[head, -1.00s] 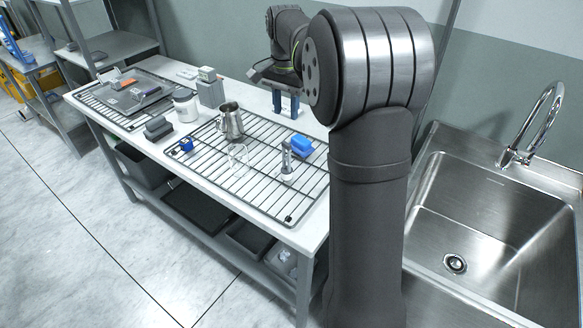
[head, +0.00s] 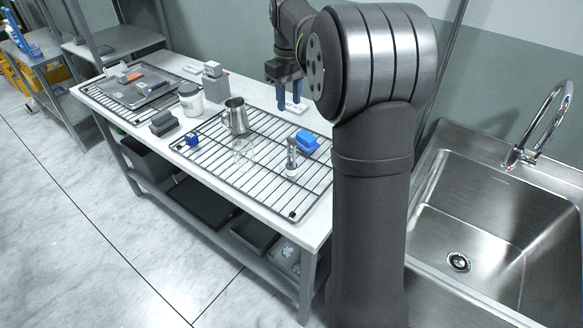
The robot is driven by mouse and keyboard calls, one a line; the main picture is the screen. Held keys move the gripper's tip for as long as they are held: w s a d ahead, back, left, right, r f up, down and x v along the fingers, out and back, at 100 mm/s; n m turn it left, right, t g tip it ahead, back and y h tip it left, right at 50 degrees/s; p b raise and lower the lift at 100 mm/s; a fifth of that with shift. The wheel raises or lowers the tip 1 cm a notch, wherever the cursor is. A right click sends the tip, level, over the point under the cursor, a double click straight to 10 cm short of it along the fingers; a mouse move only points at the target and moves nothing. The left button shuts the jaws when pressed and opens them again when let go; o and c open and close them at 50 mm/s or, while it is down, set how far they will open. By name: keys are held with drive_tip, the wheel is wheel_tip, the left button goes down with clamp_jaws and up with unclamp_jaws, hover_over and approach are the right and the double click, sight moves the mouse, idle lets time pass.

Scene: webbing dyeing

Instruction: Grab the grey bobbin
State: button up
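My gripper (head: 289,104) hangs with its two blue fingers pointing down at the back edge of the rack, near the wall. The fingers are apart, with nothing visible between them. I cannot say for sure which thing is the grey bobbin. A dark grey rounded piece (head: 163,123) lies on the white table left of the wire rack, well away from my gripper. A slim grey upright piece with a pale base (head: 291,158) stands on the rack, in front of my gripper. A blue piece (head: 307,142) lies beside it.
The wire rack (head: 243,190) also holds a metal pitcher (head: 236,118), a clear glass (head: 243,152) and a small blue piece (head: 193,140). A white jar (head: 190,100), a grey device (head: 215,83) and a tray (head: 140,90) stand left. A sink (head: 470,220) is right.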

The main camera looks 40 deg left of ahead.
sight(291, 143)
wheel_tip(291, 143, down, 11)
drive_tip(key=shift+r, duration=0.15)
drive_tip(key=shift+d+f, duration=0.2)
drive_tip(key=shift+f, duration=1.15)
drive_tip(key=shift+d+f, duration=0.15)
drive_tip(key=shift+f, duration=1.2)
drive_tip(key=shift+c, duration=0.3)
clamp_jaws()
